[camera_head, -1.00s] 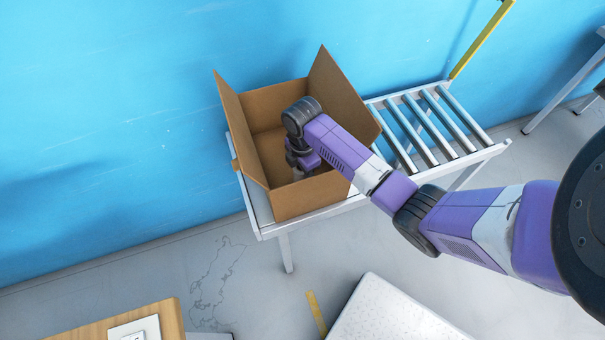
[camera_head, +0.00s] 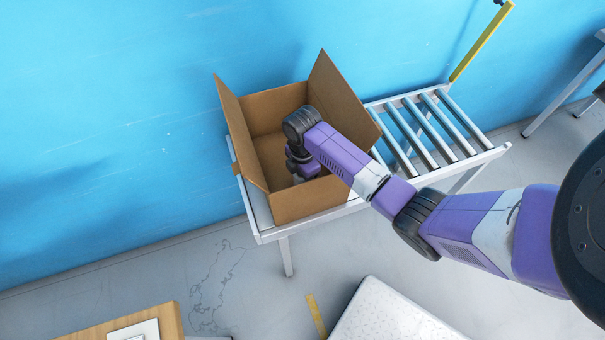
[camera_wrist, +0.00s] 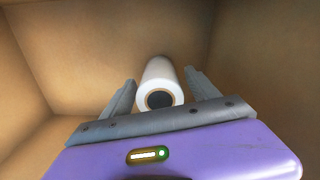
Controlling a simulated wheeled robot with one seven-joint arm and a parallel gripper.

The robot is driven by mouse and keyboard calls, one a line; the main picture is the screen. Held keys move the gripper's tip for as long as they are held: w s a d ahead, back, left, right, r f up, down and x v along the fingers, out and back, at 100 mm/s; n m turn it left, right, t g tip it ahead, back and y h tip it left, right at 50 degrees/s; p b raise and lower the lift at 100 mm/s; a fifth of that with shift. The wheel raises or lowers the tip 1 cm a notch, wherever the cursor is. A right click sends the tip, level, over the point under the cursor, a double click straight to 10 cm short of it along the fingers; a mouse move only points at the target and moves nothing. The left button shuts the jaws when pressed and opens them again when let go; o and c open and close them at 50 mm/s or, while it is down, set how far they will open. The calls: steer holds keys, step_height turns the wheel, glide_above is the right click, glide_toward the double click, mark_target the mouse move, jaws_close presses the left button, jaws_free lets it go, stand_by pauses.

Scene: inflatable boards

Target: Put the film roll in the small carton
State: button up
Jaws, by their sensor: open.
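The small carton (camera_head: 296,200) is an open brown cardboard box with raised flaps, standing on the left end of a roller conveyor. My arm reaches down into it, and the carton's walls hide my gripper's fingers in the head view. In the wrist view my gripper (camera_wrist: 160,92) is open, its two grey fingers apart inside the carton. A white film roll (camera_wrist: 161,80) with a dark hollow core lies inside the carton, between and beyond the fingers. A gap shows on its right side; whether the left finger touches it I cannot tell.
The conveyor's bare rollers (camera_head: 430,130) lie right of the carton. A blue wall (camera_head: 110,110) stands close behind. A white padded surface (camera_head: 390,315) and a wooden tabletop (camera_head: 170,318) are at the front. The carton's walls closely surround my gripper.

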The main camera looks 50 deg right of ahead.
step_height(320, 180, up, 12)
steer(key=shift+r+b, duration=0.1)
steer(key=shift+b, duration=0.6)
